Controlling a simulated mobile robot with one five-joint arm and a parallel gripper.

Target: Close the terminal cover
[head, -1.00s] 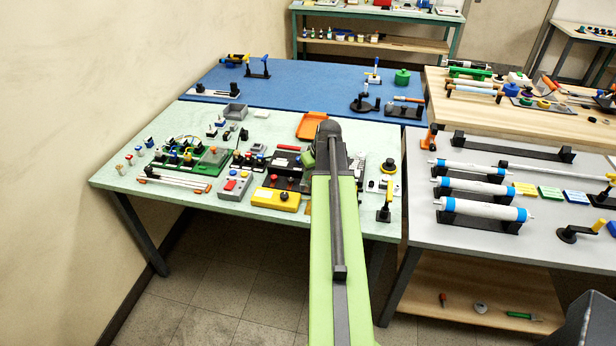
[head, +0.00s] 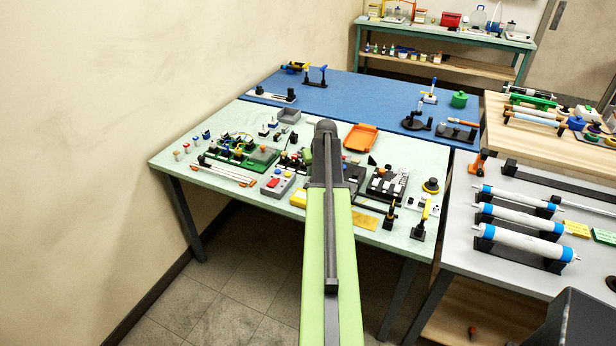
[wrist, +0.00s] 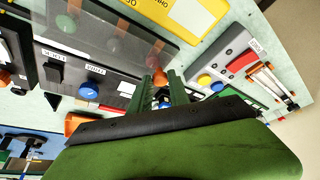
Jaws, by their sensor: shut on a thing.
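The terminal cover (wrist: 100,35) seems to be the smoky see-through panel in the upper left of the wrist view, tilted over a dark unit with white labels and a blue knob (wrist: 88,93). A small orange tab (wrist: 160,77) sits at its near edge. My gripper (wrist: 162,86) has its green fingers shut on that tab, though the contact is partly hidden by the fingers. In the head view my arm hides the gripper and most of the cover above the pale green table (head: 200,160).
A yellow box (wrist: 185,12) and a grey button box (wrist: 238,62) stand close by. In the head view, an orange tray (head: 361,138) lies behind and right of my arm. A black device (head: 387,183) and small upright parts crowd the table's right side.

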